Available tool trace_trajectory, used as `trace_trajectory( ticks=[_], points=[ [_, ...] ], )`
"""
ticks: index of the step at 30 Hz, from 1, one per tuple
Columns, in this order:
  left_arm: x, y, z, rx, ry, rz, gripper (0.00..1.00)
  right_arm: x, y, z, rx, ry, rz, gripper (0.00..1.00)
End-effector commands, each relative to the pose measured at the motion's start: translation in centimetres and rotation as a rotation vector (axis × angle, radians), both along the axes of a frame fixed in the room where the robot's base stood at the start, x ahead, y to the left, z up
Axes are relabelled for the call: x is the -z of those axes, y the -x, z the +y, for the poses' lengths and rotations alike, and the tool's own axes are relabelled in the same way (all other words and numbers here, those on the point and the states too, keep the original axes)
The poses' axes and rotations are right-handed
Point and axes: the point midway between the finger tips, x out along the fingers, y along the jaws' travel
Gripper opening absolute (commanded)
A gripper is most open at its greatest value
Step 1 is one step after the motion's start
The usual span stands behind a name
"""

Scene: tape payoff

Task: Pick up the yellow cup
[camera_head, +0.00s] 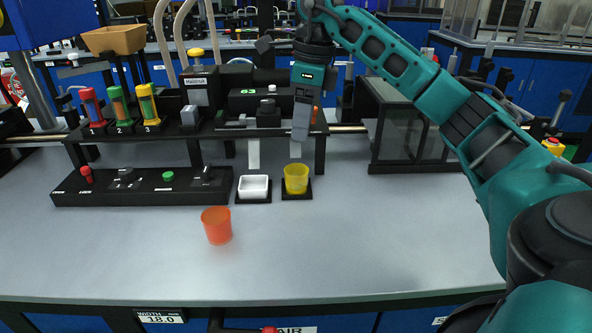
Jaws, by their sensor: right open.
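The yellow cup (296,180) stands upright on a small black square pad at the middle of the table. My right gripper (302,132) is above the cup and apart from it, pointing down. It is open and holds nothing visible. Its fingers overlap in this view, so the gap between them is hard to see. My left gripper is not in view.
An orange cup (217,225) stands nearer the front, left of the yellow cup. A black control panel (140,187) and a raised rack (200,128) stand at the left and behind. A dark glass-sided box (415,140) stands at the right back.

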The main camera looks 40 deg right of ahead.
Motion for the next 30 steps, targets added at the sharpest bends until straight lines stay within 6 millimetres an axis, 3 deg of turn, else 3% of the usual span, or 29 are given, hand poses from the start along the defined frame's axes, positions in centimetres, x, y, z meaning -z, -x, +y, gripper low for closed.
trace_trajectory(
  ticks=[5, 15, 25, 30],
  points=[
    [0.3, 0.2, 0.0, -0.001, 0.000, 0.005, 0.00, 0.2, 0.1, -0.2, 0.004, 0.007, 0.002, 0.66],
    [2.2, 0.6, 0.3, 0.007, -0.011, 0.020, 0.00, 6.1, -0.4, 0.3, 0.003, 0.006, 0.004, 0.66],
    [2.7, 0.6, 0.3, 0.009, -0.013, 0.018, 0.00, 8.4, -0.6, 0.5, 0.002, 0.007, 0.002, 0.66],
    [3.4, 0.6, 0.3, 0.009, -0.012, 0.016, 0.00, 11.0, -0.5, 0.8, 0.001, 0.006, 0.004, 0.66]
  ],
)
